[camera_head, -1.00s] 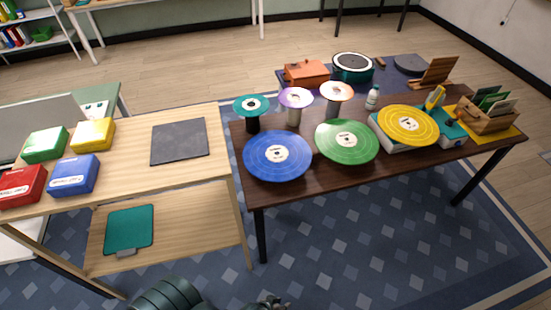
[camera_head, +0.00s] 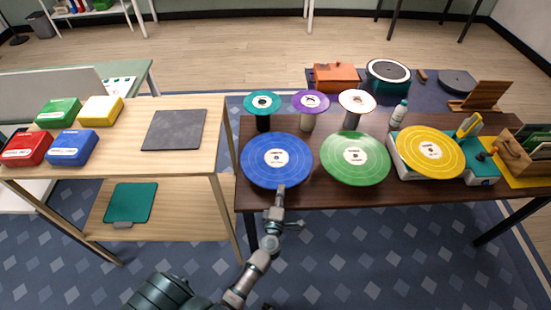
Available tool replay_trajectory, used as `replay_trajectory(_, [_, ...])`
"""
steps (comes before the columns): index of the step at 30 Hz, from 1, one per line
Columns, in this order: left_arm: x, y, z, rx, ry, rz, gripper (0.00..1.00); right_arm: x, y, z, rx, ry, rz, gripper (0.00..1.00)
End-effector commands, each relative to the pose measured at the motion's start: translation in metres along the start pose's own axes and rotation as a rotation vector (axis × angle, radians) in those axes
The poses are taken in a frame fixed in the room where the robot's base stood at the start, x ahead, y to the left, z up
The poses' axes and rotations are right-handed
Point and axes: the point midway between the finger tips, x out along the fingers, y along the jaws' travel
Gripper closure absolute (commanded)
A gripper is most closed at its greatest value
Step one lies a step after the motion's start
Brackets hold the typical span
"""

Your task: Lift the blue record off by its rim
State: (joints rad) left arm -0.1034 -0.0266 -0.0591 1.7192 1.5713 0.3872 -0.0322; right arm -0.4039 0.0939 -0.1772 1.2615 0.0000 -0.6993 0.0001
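The blue record (camera_head: 259,150) has a white centre label and lies flat at the front left of the dark table, its front rim reaching about the table's front edge. My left gripper (camera_head: 281,190) is at the front rim of the blue record, its fingertips overlapping the rim in the picture. I cannot tell whether the fingers are closed on the rim or apart around it. What supports the record is hidden beneath it. My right gripper is out of view.
A green record (camera_head: 340,172) lies close to the right, then a yellow record (camera_head: 416,165). Small teal (camera_head: 253,106), purple (camera_head: 301,101) and white (camera_head: 347,100) discs stand on posts behind. The wooden table (camera_head: 178,166) at left holds coloured boxes and a grey mat (camera_head: 174,130).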

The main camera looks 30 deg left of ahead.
Motion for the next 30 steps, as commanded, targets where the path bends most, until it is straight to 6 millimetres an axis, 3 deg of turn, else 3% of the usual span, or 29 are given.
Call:
replay_trajectory(8, [0.025, 0.002, 0.007, 0.009, -0.002, 0.003, 0.64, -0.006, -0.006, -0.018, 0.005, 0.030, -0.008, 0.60])
replay_trajectory(16, [0.066, 0.001, 0.003, 0.006, -0.003, 0.002, 0.64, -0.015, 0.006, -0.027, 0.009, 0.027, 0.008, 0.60])
replay_trajectory(25, [0.072, 0.001, 0.001, 0.003, -0.002, 0.000, 0.64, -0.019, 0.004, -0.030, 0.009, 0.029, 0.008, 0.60])
replay_trajectory(30, [0.072, 0.002, 0.003, 0.005, -0.003, 0.001, 1.00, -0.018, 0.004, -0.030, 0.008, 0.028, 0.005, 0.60])
